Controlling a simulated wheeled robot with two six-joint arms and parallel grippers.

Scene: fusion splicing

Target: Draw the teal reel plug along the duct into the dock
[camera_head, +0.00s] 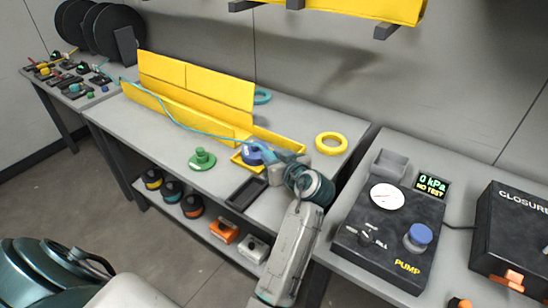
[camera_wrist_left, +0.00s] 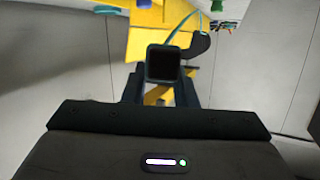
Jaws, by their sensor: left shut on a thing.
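The reel plug (camera_wrist_left: 163,63), a dark square block with a teal rim, sits between the fingers of my left gripper (camera_wrist_left: 161,88) in the left wrist view. The gripper is shut on it. A teal cable (camera_head: 187,127) runs from the far-left table along the yellow duct (camera_head: 196,84) to my left gripper (camera_head: 266,150), by the duct's near right end. The cable (camera_wrist_left: 184,24) also arcs from the plug in the left wrist view. In the head view the plug is mostly hidden. I cannot tell which part is the dock. My right gripper is not in view.
A blue knob (camera_head: 251,154) on a yellow base stands close beside the gripper. A green knob (camera_head: 202,160), a black tray (camera_head: 247,193) and a yellow ring (camera_head: 331,143) are nearby. The pump box (camera_head: 390,231) stands on the right table.

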